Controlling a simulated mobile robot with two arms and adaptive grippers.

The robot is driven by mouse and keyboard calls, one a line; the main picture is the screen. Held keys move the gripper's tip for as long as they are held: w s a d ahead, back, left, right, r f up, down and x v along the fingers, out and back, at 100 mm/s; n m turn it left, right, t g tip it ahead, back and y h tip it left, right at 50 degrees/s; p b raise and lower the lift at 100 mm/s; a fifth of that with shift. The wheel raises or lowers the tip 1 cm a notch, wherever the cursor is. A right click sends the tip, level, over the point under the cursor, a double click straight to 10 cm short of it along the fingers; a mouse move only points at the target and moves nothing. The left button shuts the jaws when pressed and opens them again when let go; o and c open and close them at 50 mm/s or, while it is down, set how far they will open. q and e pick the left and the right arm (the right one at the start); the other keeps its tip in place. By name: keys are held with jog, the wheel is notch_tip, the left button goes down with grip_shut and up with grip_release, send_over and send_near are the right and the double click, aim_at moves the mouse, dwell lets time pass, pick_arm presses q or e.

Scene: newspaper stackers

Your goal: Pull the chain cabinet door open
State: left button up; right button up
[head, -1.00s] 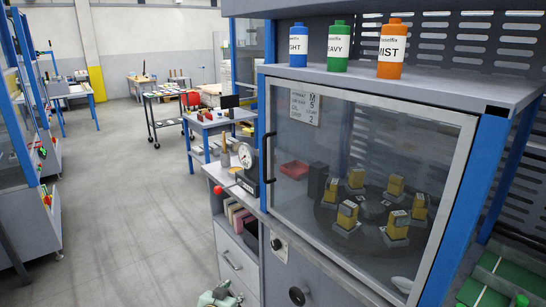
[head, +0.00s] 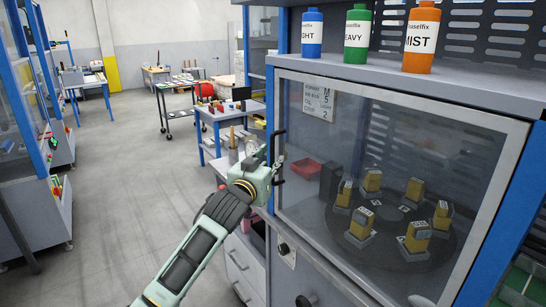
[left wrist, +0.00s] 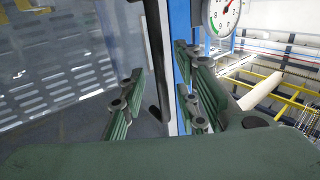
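The chain cabinet door (head: 400,93) is a grey-framed glass panel and looks closed. Its black bar handle (head: 275,143) is on its left side, partly covered by my left gripper. My left gripper (head: 276,167) is at the handle. In the left wrist view, the green finger pads (left wrist: 163,100) stand apart, with the dark handle (left wrist: 155,85) and door edge between them. I cannot tell whether a pad touches the handle. My right gripper is not in view.
Blue, green and orange bottles (head: 420,38) stand on the cabinet top. Several yellow-and-grey parts (head: 361,223) sit on a round dark plate behind the glass. A side table (head: 232,114) stands behind my left arm. The floor (head: 130,190) to the left is clear.

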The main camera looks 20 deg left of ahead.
pick_arm(q)
jog(key=shift+w+d, duration=0.1)
jog(key=shift+w, duration=0.9)
grip_shut()
